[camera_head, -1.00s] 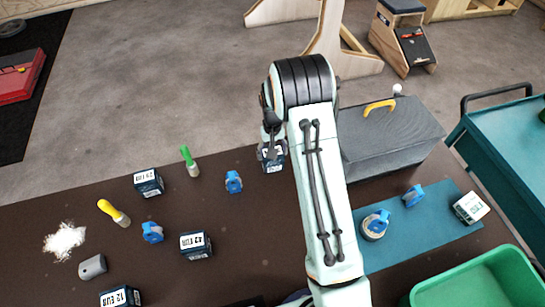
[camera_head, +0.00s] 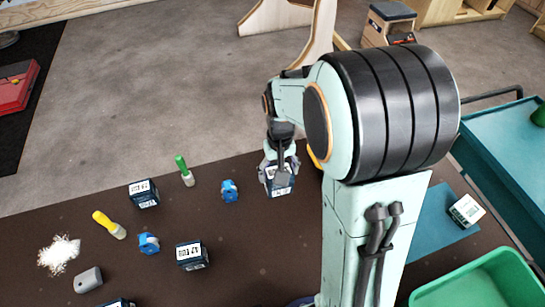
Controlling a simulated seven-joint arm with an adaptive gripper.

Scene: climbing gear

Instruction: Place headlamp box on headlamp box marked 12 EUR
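My gripper (camera_head: 279,170) is shut on a dark blue headlamp box (camera_head: 281,187) with a white label, near the table's far edge. Its fingers cover the box's sides, and the label's print is too small to read. The headlamp box marked 12 EUR (camera_head: 121,303) is at the bottom left, mostly cut off by the frame's lower edge. Two similar boxes lie on the table: one at the back left (camera_head: 144,194) and one left of centre (camera_head: 192,256), apart from my gripper.
Blue rolls (camera_head: 229,191) (camera_head: 149,243), a green-handled brush (camera_head: 185,171), a yellow-handled brush (camera_head: 109,225), a grey piece (camera_head: 88,279) and white powder (camera_head: 58,255) are scattered at left. A green bin (camera_head: 482,282) and white box (camera_head: 467,211) are at right. My arm hides the table's middle right.

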